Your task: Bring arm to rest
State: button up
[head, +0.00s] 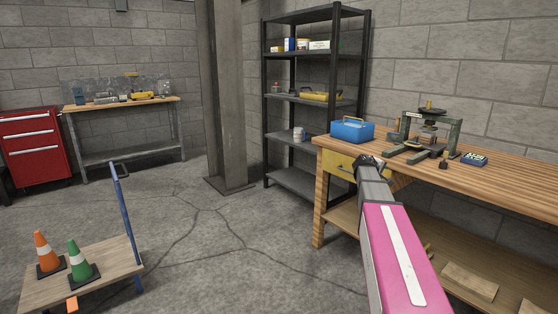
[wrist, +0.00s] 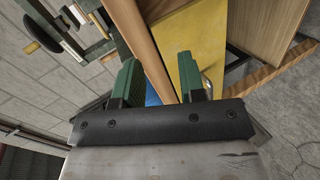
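My arm (head: 400,250), with a pink and white link, reaches from the lower right of the head view toward the front edge of the wooden workbench (head: 480,182). My gripper (head: 369,161) is at its far end, small and dark, in front of the bench's yellow drawer (head: 342,167). In the wrist view my gripper (wrist: 158,68) has two green fingers set well apart, with nothing held between them. The bench edge and the yellow drawer (wrist: 197,45) show beyond the fingers. I cannot tell the exact gap between gripper and bench.
A blue toolbox (head: 352,131), a green press (head: 428,135) and a small meter (head: 474,159) stand on the bench. A cart (head: 100,268) with two cones is at left. A column (head: 228,90) and black shelf (head: 270,110) stand behind. The middle floor is clear.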

jog(key=s+a+f+m+g+y, duration=0.2)
jog(key=s+a+f+y, duration=0.1)
jog(key=s+a+f, duration=0.5)
jog(key=s+a+f+m+g+y, duration=0.2)
jog(key=s+a+f, duration=0.7)
jog(key=s, duration=0.6)
jog(key=s+a+f+m+g+y, duration=0.2)
jog(key=s+a+f+g+y, duration=0.2)
jog(key=s+a+f, duration=0.5)
jog(key=s+a+y, duration=0.1)
jog(key=s+a, duration=0.1)
jog(key=shift+s+f+y, duration=0.2)
jog(key=shift+s+y, duration=0.1)
jog(key=shift+d, duration=0.1)
